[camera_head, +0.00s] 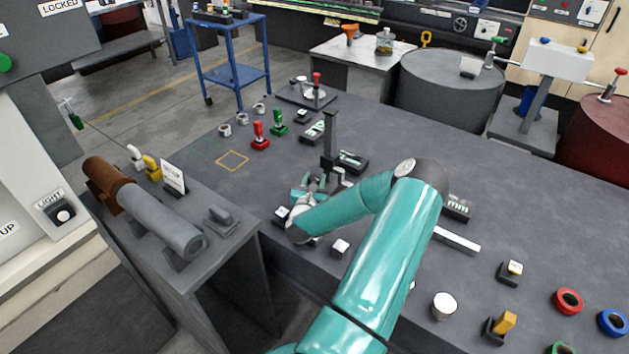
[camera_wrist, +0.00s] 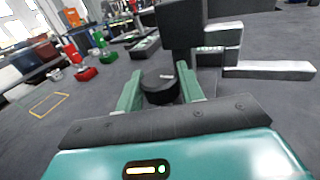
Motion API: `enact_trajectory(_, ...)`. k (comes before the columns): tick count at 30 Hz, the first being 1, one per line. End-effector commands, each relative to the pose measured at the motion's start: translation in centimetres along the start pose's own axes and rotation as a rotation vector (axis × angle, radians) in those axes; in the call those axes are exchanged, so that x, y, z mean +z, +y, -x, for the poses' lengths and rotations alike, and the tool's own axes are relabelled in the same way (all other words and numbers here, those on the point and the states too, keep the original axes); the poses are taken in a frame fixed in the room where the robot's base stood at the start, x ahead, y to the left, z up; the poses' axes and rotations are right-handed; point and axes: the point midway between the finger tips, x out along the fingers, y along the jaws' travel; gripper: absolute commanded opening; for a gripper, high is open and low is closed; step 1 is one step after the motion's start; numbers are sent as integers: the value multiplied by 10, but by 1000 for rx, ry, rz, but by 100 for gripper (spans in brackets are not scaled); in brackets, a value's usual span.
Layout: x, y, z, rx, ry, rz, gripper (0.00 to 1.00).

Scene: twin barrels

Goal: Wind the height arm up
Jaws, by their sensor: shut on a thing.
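My gripper (camera_head: 310,190) is low over the dark bench, left of my teal forearm. In the wrist view my gripper (camera_wrist: 160,92) has its two green fingers on either side of a round black knob (camera_wrist: 160,84) with a small pale mark, and is shut on it. A dark upright column (camera_head: 330,135) stands just behind the gripper; it also shows in the wrist view (camera_wrist: 182,25). Right of it in the wrist view, a pale flat bar (camera_wrist: 270,70) sticks out sideways beside dark blocks. In the head view my arm hides part of this area.
Red (camera_head: 260,137) and green (camera_head: 277,122) handles stand behind to the left, near a yellow square outline (camera_head: 232,161). A white-topped button (camera_head: 340,247) is close in front. A grey cylinder (camera_head: 165,225) lies on the left stand. The bench's far right is mostly clear.

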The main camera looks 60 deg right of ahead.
Motion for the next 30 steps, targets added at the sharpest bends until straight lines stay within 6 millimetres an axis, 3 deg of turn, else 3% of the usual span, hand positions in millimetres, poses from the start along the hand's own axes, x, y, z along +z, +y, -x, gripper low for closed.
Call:
enact_trajectory(6, 1, 1, -1, -128, -3, 0, 15)
enact_trajectory(15, 2, 0, -1, -140, -3, 1, 15)
enact_trajectory(16, 2, 0, -1, -140, -3, 1, 40)
enact_trajectory(19, 1, 0, -1, -139, -2, 1, 58)
enact_trajectory(30, 0, 1, 5, -137, 1, 1, 58)
